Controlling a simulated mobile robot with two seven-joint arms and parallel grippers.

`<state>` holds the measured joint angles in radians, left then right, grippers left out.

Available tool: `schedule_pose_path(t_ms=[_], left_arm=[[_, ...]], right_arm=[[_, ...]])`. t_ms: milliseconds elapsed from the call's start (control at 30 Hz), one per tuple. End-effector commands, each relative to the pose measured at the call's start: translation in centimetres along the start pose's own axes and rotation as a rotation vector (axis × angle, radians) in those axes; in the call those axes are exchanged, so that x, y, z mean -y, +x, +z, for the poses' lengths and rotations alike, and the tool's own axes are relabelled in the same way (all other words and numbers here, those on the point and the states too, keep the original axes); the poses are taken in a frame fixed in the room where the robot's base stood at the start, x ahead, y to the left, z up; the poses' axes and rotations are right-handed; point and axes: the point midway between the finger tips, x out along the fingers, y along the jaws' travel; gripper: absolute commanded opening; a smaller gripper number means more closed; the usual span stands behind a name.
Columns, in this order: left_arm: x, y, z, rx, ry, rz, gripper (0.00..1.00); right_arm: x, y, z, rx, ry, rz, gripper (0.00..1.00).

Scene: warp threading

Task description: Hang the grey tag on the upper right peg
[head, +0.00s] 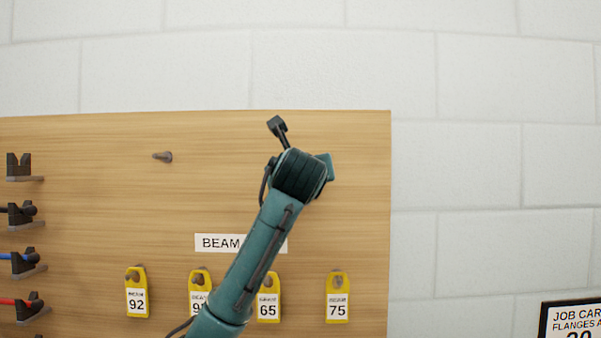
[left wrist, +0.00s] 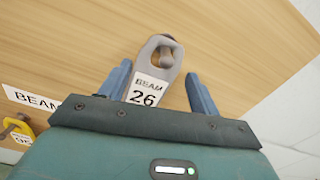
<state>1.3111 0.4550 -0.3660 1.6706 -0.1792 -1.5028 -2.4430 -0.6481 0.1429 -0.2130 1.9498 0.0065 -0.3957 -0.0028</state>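The grey tag (left wrist: 156,76), with a white label reading BEAM 26, is in the left wrist view. The upper right peg (left wrist: 166,56) shows in the hole at its top, against the wooden board. My left gripper (left wrist: 159,70) has one blue finger on each side of the tag. The fingers are apart, with a visible gap on the right side. In the head view my left arm reaches up over the board's right part, and its wrist hides the gripper, tag and this peg. My right gripper is not in view.
The wooden board (head: 350,220) has a bare upper left peg (head: 163,157). Several yellow tags hang along its lower row, including tag 92 (head: 136,294) and tag 75 (head: 337,299). Dark brackets (head: 21,213) line the left. A job card (head: 575,320) is at lower right.

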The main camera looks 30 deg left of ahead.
Motion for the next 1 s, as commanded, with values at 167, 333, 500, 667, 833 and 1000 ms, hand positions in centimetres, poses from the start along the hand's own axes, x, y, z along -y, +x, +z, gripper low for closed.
schedule_pose_path(t_ms=[167, 333, 500, 667, 833, 1000], left_arm=[[0.0, 0.0, 0.0, 0.0, 0.0, 0.0, 0.7], [0.0, -0.1, 0.0, 0.0, 0.0, 0.0, 0.7], [0.0, -1.9, -0.1, 0.004, -0.001, -0.003, 0.7], [0.0, -5.4, -0.2, 0.006, -0.001, -0.003, 0.7], [0.0, -9.2, -0.1, 0.005, -0.001, -0.003, 0.7], [0.0, -11.9, 0.0, 0.004, -0.001, -0.003, 0.7]], right_arm=[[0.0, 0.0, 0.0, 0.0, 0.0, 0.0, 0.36], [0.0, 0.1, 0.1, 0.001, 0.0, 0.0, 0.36], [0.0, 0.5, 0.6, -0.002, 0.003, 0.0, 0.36], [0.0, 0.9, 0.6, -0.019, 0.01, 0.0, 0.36], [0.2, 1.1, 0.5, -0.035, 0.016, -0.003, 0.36], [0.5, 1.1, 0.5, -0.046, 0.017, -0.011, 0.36]])
